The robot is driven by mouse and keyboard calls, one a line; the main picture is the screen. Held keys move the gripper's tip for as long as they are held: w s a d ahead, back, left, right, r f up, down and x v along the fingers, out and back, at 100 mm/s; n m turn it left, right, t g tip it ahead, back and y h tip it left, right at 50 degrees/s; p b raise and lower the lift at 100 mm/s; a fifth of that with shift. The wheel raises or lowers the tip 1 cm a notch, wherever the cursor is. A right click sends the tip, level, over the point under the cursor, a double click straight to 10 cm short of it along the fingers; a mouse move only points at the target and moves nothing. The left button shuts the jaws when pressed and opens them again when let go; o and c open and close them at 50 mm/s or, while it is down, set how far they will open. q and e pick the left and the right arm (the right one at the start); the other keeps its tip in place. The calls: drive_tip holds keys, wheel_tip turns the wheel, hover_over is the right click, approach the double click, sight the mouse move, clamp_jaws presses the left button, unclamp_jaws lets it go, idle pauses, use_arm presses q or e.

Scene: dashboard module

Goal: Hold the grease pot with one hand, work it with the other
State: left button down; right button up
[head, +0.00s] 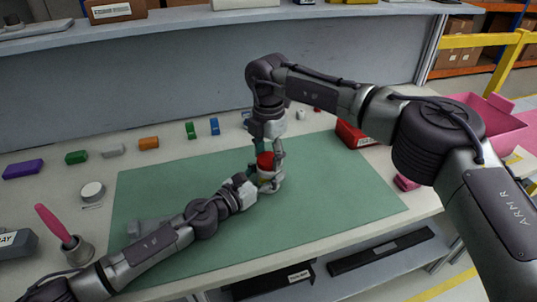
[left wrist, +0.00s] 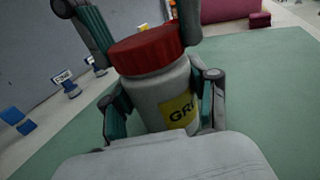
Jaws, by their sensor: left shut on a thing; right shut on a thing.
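The grease pot is a pale grey jar (left wrist: 158,92) with a yellow label reading "GR" and a red lid (left wrist: 146,50). In the head view the pot (head: 268,176) is upright over the green mat (head: 340,205), with its red lid (head: 265,160) on top. My left gripper (head: 257,184) is shut around the pot's body from the left; its fingers flank the jar in the left wrist view (left wrist: 165,110). My right gripper (head: 266,153) comes down from above and is shut on the red lid. The lower part of the pot is hidden by the left gripper.
A red box (head: 354,134) stands at the right. A pink-handled brush (head: 54,223) stands in a holder at the left. The mat's right part is clear.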

drive_tip(key=n, duration=0.6)
drive_tip(key=shift+n, duration=0.3)
drive_tip(key=n, duration=1.4)
drive_tip(key=shift+r, duration=0.1)
drive_tip(key=n, duration=0.4)
drive_tip(key=shift+n, duration=0.3)
drive_tip(key=n, duration=0.3)
drive_tip(key=shift+n, duration=0.4)
drive_tip(key=shift+w+r, duration=0.1)
drive_tip(key=shift+r, duration=0.05)
drive_tip(key=shift+r, duration=1)
